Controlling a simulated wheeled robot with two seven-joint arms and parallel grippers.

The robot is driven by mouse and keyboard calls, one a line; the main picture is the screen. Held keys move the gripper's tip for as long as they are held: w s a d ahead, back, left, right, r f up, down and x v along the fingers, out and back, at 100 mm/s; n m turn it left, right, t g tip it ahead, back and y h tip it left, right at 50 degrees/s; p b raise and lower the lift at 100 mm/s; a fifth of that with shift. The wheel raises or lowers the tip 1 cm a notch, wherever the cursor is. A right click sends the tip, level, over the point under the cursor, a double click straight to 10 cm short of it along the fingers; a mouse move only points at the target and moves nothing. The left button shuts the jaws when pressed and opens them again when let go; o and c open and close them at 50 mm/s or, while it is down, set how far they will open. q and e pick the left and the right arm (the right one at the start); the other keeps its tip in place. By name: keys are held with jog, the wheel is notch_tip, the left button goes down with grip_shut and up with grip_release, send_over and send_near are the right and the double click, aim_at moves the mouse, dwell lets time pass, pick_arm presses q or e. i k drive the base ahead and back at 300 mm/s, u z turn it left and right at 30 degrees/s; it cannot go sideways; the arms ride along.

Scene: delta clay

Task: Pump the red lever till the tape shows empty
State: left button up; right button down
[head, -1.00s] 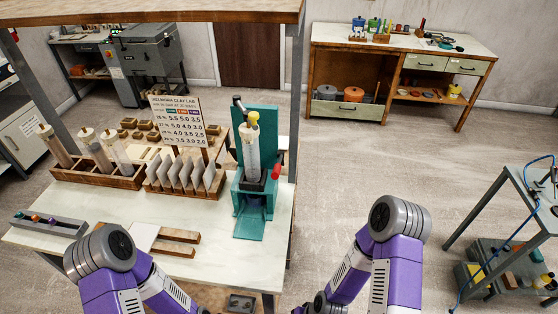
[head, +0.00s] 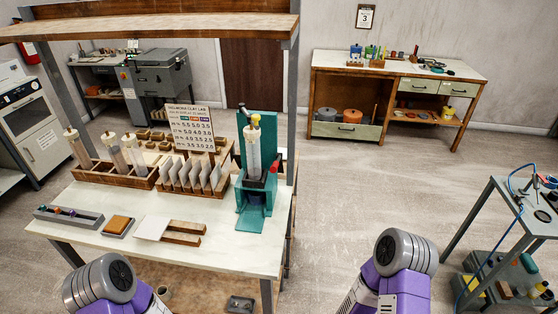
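The red lever (head: 274,164) sticks out at the right side of the teal press (head: 255,205) on the right end of the white worktable. A clear cylinder (head: 253,150) with a yellow top stands upright in the press. A tape on the cylinder is too small to read. Neither gripper shows; only the purple and grey links of my left and right arms are at the bottom edge, well short of the press.
A printed chart board (head: 190,128) stands behind a wooden rack of pale slabs (head: 190,176). Another wooden rack (head: 112,172) holds several cylinders. A grey tray (head: 68,217) lies at the front left. A shelf (head: 150,28) on posts hangs over the table.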

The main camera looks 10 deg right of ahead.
aim_at(274, 166)
jog(key=z, duration=1.65)
jog(key=i, duration=2.4)
jog(key=u, duration=3.95)
